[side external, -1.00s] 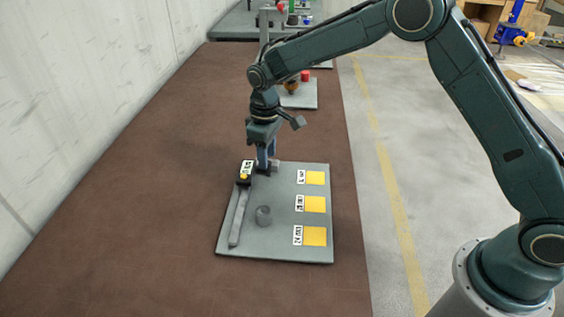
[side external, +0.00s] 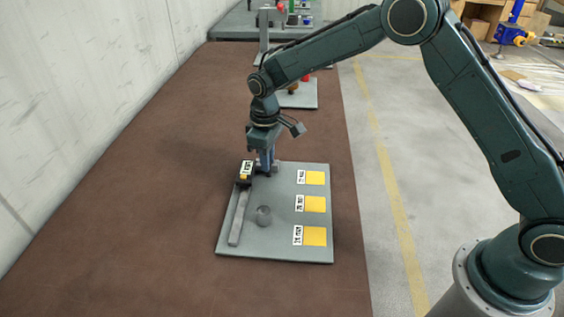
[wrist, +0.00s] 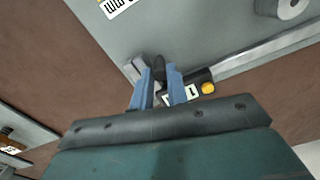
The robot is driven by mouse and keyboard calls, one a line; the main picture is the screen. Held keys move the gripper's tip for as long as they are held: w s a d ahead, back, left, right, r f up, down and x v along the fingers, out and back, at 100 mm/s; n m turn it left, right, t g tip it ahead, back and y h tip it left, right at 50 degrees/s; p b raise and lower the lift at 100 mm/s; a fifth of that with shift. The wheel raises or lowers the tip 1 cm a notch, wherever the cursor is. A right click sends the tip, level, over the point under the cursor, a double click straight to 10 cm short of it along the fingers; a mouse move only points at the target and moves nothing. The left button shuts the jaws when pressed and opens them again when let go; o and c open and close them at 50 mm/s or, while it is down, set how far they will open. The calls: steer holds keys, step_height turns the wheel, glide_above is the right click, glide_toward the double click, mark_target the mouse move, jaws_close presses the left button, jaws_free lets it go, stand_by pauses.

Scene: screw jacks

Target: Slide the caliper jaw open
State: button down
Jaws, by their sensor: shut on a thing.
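The caliper lies on a grey board (side external: 281,235). Its long grey beam (side external: 238,220) runs along the board's left side and also shows in the wrist view (wrist: 262,54). Its dark sliding head, with a white label and a yellow knob (wrist: 208,88), sits at the beam's far end. A grey fixed jaw (wrist: 135,72) is close beside the dark sliding jaw (wrist: 159,68). My gripper (side external: 267,171) points down at this end. In the wrist view its blue fingers (wrist: 160,84) are shut on the dark jaw; the exact contact is partly hidden.
A short grey cylinder with a hole (wrist: 290,8) stands on the board, right of the beam; it also shows in the side view (side external: 263,215). Yellow squares (side external: 315,204) with white labels line the board's right side. Another board (side external: 302,100) with objects lies farther back. Brown table is clear at left.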

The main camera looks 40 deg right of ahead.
steer(key=s+a, duration=0.3)
steer(key=a, duration=0.1)
steer(key=shift+s, duration=0.4)
steer(key=c, duration=1.4)
jaws_free()
steer(key=shift+d, duration=0.1)
steer(key=shift+o, duration=0.2)
steer(key=shift+r, duration=0.2)
step_height(320, 180, up, 14)
steer(key=shift+f, duration=0.25)
steer(key=shift+r, duration=0.1)
